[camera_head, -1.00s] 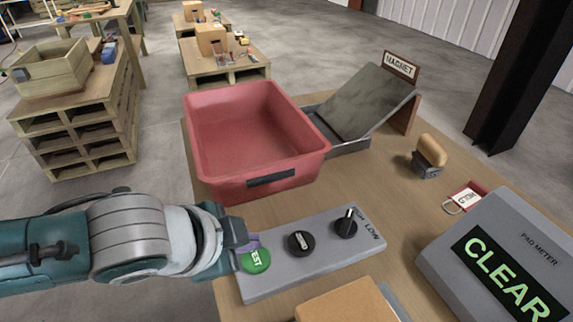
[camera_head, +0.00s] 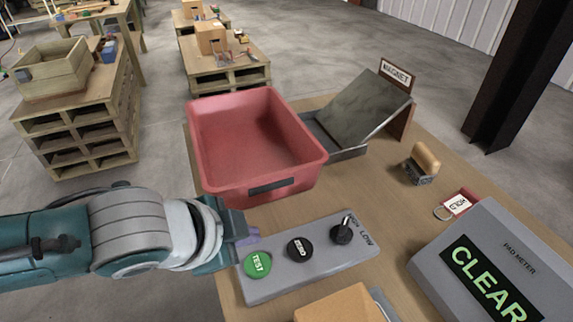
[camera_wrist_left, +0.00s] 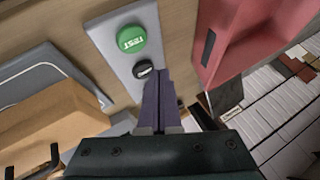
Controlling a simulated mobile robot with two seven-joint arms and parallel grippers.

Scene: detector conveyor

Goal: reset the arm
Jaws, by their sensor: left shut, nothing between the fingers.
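My left gripper (camera_head: 248,238) comes in from the left, just behind and left of the green TEST button (camera_head: 257,264) on the grey control panel (camera_head: 310,272). In the left wrist view its purple fingers (camera_wrist_left: 160,100) are shut together with nothing between them. The green button shows whole there (camera_wrist_left: 131,40), apart from the fingertips in the picture. A black knob (camera_head: 299,250) and a black switch (camera_head: 341,233) sit farther right on the panel. My right gripper is not in view.
A red bin (camera_head: 255,190) stands behind the panel, close to my left gripper. A grey PAD METER (camera_head: 500,240) reading CLEAR is at the right. A cardboard box (camera_head: 338,304) is in front. A stamp-like tool (camera_head: 422,163) and HOLD tag (camera_head: 457,203) lie at the right.

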